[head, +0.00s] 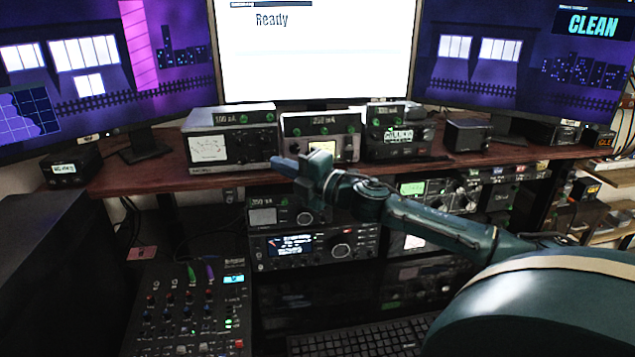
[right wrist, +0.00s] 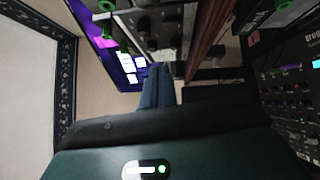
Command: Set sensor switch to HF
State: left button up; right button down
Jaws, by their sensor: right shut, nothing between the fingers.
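Three tuner units stand in a row on the wooden shelf: a left one (head: 205,150) with a pale meter, a middle one (head: 347,146) and a right one (head: 398,151). Each has a small labelled box with green marks on top. I cannot make out which small control is the sensor switch or read its setting. My right gripper (head: 284,167) is shut and empty, in front of the middle unit's lower left, pointing left. It covers part of that unit. Its blue fingers (right wrist: 157,86) show together in the right wrist view. My left gripper is not in view.
The shelf's front edge (head: 145,182) runs just below the units. Radios (head: 315,245) sit beneath it. A mixer (head: 190,310) and a keyboard (head: 360,340) lie lower down. Large monitors (head: 312,60) stand behind. A dark box (head: 45,260) is at the left.

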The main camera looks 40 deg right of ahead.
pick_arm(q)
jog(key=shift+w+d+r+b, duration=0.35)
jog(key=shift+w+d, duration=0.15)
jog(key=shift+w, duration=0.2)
pick_arm(e)
jog(key=v, duration=0.7)
jog(key=shift+s+d+r, duration=0.2)
jog(key=shift+s+r, duration=0.1)
jog(key=shift+s, duration=0.1)
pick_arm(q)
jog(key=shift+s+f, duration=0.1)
